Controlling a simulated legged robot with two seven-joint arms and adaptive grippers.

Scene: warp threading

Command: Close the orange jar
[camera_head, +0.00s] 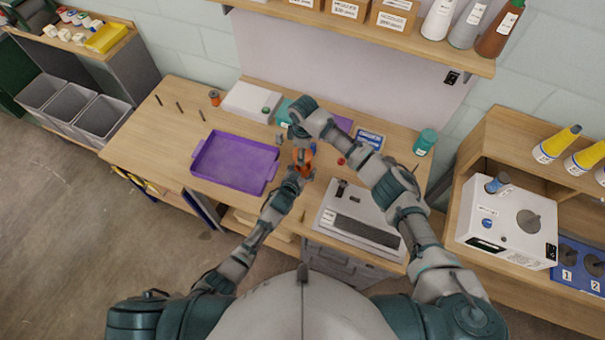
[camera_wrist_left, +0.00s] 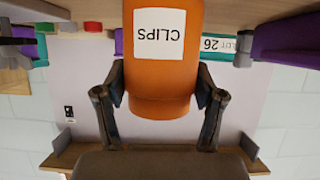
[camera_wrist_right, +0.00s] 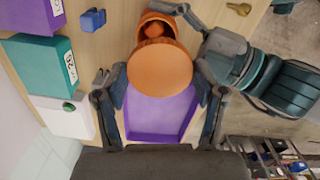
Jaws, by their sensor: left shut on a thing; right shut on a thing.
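The orange jar (camera_head: 308,157) is held over the table in the head view. The left wrist view shows its body (camera_wrist_left: 160,75) with a white CLIPS label, upside down in that picture. My left gripper (camera_head: 302,171) is shut on the jar's body. In the right wrist view the jar (camera_wrist_right: 152,18) has its mouth open, with orange contents inside. My right gripper (camera_wrist_right: 160,88) is shut on the round orange lid (camera_wrist_right: 160,72). The lid appears off the jar, just in front of its mouth in that view. The exact gap between them is unclear.
A purple tray (camera_head: 235,162) lies on the table left of my grippers. A white box (camera_head: 250,101) stands behind it. A grey and white machine (camera_head: 362,215) sits at the right front. A teal jar (camera_head: 425,142) stands at the back right.

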